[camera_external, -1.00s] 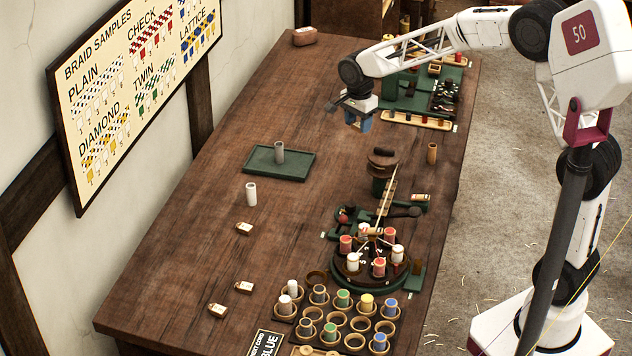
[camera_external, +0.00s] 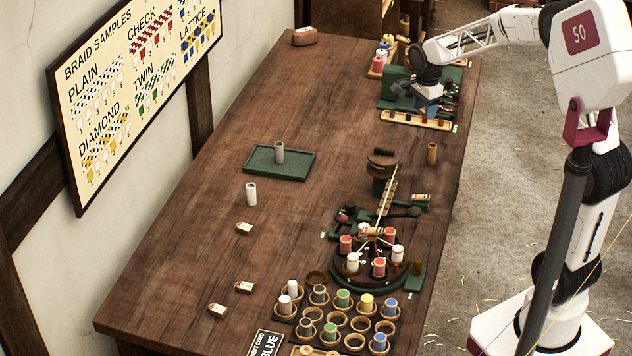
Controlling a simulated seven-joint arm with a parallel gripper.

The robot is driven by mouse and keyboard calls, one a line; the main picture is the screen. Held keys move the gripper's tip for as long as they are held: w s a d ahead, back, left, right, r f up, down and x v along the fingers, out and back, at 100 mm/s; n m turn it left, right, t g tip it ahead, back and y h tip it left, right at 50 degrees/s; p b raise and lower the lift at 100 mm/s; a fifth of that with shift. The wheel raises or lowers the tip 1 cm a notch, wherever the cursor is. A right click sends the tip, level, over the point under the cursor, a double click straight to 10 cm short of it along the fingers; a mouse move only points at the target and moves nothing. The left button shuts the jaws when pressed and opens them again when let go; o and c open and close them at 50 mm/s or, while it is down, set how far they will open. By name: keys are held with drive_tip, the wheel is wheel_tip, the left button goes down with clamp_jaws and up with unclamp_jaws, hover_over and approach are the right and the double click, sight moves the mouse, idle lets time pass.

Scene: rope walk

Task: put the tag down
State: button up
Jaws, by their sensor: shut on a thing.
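My gripper (camera_external: 428,112) is at the far right of the table, just above or at the pale wooden strip (camera_external: 398,118) with dark pegs in it. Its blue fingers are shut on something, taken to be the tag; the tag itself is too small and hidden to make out. I cannot tell whether it touches the strip.
A green tray (camera_external: 262,168) with a grey cylinder stands mid-table. A green machine (camera_external: 395,88) is close behind my gripper. A round carousel of bobbins (camera_external: 345,277) and a rack of coloured bobbins stand at the front right. The table's back left is mostly clear.

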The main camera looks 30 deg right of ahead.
drive_tip(key=f, duration=1.5)
drive_tip(key=shift+d+f, duration=0.2)
drive_tip(key=shift+f, duration=0.2)
hover_over(392, 144)
drive_tip(key=shift+f, duration=0.7)
drive_tip(key=shift+f, duration=1.75)
drive_tip(key=shift+f, duration=0.1)
drive_tip(key=o, duration=0.9)
